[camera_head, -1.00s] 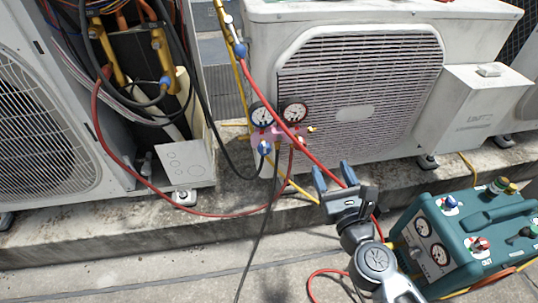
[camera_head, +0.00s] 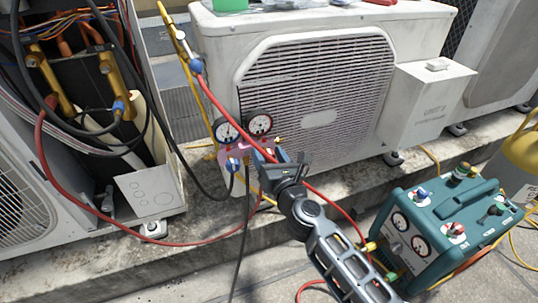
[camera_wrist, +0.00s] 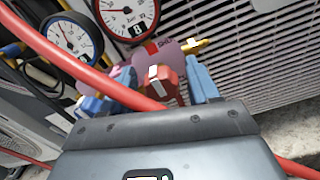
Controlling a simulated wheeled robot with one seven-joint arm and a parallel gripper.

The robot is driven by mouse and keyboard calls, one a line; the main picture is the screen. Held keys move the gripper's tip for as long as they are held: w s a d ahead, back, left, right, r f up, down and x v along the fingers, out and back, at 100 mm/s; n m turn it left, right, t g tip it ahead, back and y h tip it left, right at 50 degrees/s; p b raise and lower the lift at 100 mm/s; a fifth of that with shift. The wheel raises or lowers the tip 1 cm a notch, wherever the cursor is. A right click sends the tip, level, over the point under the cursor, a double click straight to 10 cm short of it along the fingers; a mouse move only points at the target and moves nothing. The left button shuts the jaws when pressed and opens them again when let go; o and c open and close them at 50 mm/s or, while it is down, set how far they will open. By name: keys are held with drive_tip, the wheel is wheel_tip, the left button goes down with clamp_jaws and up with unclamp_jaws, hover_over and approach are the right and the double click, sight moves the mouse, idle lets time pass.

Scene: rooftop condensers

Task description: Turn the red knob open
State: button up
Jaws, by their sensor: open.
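The red knob (camera_wrist: 162,83) of the pink gauge manifold (camera_wrist: 180,52) shows in the wrist view, facing me, with a pale stripe on its end. My gripper (camera_wrist: 150,93) is open, its blue fingers on either side of the knob; contact cannot be told. A red hose (camera_wrist: 75,65) crosses in front of the manifold and the left finger. In the head view, my gripper (camera_head: 281,158) is at the lower right of the manifold, and the knob cannot be made out behind it. The blue knob (camera_head: 234,164) is on the manifold's left.
Two gauges, one blue-rimmed (camera_head: 226,130) and one red-rimmed (camera_head: 259,124), top the manifold, which hangs before the white condenser (camera_head: 318,62). A teal recovery machine (camera_head: 440,225) stands at the right. An open condenser (camera_head: 150,190) with hoses is at the left.

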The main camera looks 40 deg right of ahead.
drive_tip(key=shift+d, duration=0.1)
drive_tip(key=c, duration=1)
